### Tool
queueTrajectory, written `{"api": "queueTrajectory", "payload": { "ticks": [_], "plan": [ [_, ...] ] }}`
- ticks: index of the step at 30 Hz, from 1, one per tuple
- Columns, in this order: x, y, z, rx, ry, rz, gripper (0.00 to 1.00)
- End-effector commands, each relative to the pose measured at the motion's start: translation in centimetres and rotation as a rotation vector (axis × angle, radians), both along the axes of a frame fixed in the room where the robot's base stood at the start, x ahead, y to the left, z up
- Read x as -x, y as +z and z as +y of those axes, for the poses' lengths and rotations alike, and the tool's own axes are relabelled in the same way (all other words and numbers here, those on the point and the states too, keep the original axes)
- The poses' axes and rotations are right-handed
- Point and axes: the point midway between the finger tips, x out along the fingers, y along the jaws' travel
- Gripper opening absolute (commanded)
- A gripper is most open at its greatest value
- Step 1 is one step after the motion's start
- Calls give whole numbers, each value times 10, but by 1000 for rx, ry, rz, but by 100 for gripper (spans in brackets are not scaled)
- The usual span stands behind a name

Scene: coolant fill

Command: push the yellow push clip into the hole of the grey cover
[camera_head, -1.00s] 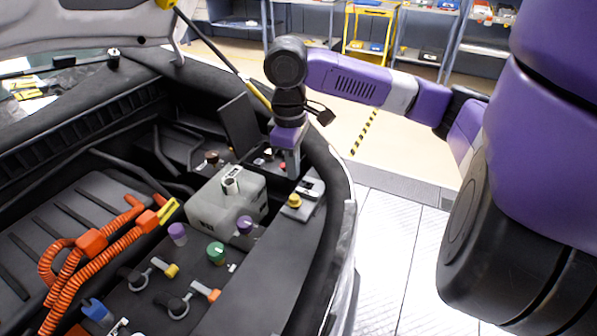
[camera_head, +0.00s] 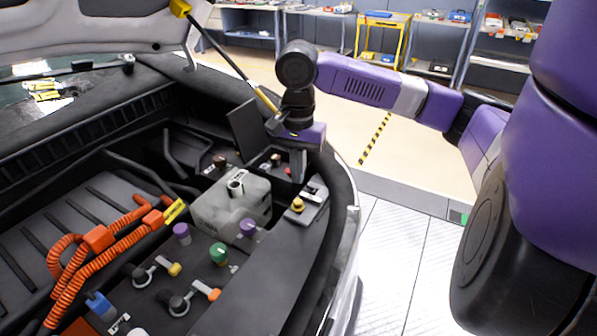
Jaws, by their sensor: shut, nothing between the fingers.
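The yellow push clip (camera_head: 297,205) shows near the right edge of the engine bay, at the near end of a small dark block with a light top. It is upright, at the far end of the long grey cover (camera_head: 245,290). I cannot tell how deep it sits, and I cannot make out the hole. My gripper (camera_head: 298,178) points down just behind the clip, apart from it. Its fingers look shut and empty, and the fingertips are small in view.
A grey coolant tank (camera_head: 232,208) stands left of the clip. An upright black lid (camera_head: 246,130) and the yellow-ended hood strut (camera_head: 265,98) are close to my wrist. Orange cables (camera_head: 95,240) and several coloured caps lie further left.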

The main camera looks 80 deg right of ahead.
Motion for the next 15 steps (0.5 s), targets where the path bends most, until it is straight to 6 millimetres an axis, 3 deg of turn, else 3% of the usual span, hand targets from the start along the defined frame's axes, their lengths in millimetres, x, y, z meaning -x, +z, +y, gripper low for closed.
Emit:
{"api": "queueTrajectory", "payload": {
  "ticks": [8, 15],
  "plan": [
    [0, -11, 0, 0, -30, 1, 0],
    [0, -35, 0, 1, -29, 1, 0]
  ]
}}
